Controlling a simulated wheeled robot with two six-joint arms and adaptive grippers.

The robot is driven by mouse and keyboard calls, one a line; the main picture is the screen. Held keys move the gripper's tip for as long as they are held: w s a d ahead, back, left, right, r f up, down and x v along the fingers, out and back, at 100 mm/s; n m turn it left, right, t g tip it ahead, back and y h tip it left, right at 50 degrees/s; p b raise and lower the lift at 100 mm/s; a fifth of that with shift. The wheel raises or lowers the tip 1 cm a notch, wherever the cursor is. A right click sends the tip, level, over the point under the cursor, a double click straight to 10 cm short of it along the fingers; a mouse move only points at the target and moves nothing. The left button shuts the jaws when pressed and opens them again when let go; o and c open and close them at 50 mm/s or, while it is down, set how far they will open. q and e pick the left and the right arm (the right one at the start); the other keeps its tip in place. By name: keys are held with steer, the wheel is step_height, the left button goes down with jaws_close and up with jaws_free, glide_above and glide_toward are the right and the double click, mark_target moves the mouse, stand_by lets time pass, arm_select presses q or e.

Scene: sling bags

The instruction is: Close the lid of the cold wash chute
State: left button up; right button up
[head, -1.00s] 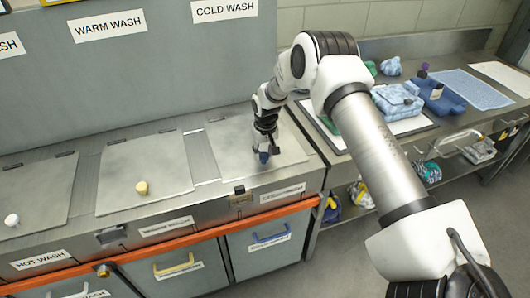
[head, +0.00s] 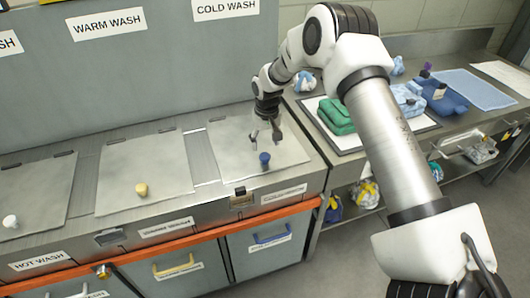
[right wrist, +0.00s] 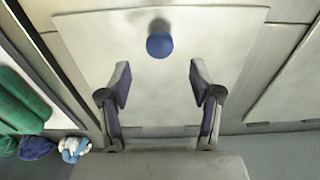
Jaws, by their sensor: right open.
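The cold wash lid (head: 235,135) is a flat pale metal panel. It lies level in the counter below the COLD WASH sign (head: 226,8). Its blue knob (head: 264,158) stands near the front edge. In the right wrist view the lid (right wrist: 90,40) fills the middle, with the blue knob (right wrist: 160,44) beyond my fingertips. My right gripper (head: 265,134) is open and empty above the lid, behind the knob and apart from it. Its two spread fingers also show in the right wrist view (right wrist: 160,80). My left gripper is not in view.
The warm wash lid (head: 145,170) with a yellow knob and the hot wash lid (head: 38,195) with a white knob lie flat to the left. Folded green cloth (head: 337,116) and blue bags (head: 440,98) rest on the right-hand counter.

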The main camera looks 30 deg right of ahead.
steer(key=r, duration=0.5)
steer(key=shift+s, duration=0.25)
